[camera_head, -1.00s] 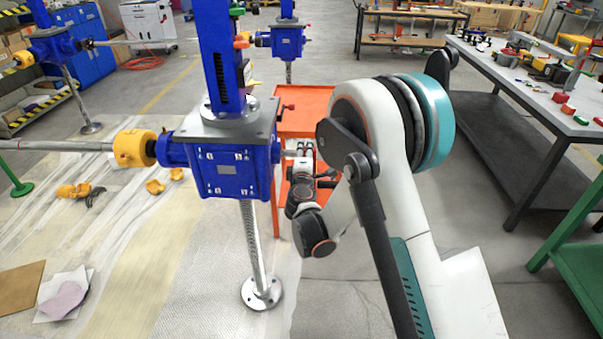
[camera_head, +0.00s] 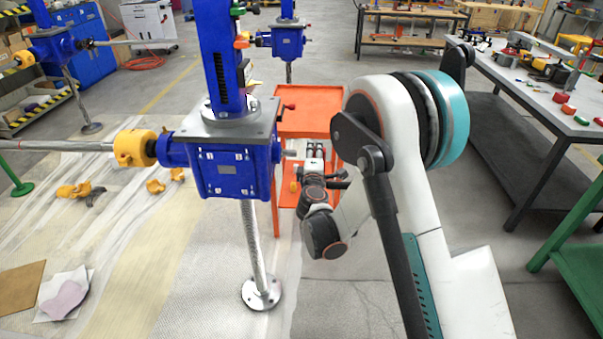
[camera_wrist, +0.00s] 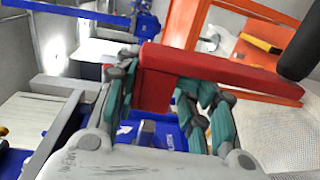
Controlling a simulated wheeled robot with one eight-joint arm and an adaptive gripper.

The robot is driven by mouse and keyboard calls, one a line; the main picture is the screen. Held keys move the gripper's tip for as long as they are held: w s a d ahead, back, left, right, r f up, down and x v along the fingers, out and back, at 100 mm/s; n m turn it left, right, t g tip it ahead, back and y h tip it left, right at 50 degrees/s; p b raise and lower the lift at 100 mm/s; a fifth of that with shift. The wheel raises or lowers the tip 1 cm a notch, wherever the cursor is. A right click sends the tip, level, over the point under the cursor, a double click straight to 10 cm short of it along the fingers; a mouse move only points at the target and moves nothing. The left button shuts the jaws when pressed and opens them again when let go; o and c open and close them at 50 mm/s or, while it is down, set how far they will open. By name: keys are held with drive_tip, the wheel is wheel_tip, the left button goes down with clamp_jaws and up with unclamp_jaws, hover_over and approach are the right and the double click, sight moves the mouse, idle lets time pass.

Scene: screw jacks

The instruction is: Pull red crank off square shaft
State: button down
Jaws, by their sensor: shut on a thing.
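The red crank (camera_wrist: 225,75) is held in my gripper (camera_wrist: 157,95) in the wrist view. Its hub (camera_wrist: 153,92) sits between the teal-padded fingers, its arm runs right, and a dark handle (camera_wrist: 299,52) is at the far end. The blue gearbox (camera_head: 228,170) of the near screw jack stands left of my gripper (camera_head: 315,158) in the head view. The grey shaft (camera_head: 290,153) sticks out of its right side, with a small gap between its end and my gripper. In the wrist view, a grey stub (camera_wrist: 147,132) shows below the hub. I cannot make out the crank in the head view.
An orange cart (camera_head: 305,123) stands behind my gripper. A jack column with a round foot (camera_head: 261,293) is below the gearbox. A grey workbench (camera_head: 545,95) and a green stand (camera_head: 575,250) are at right.

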drive_tip(key=shift+s+d, duration=0.1)
drive_tip(key=shift+d, duration=2.85)
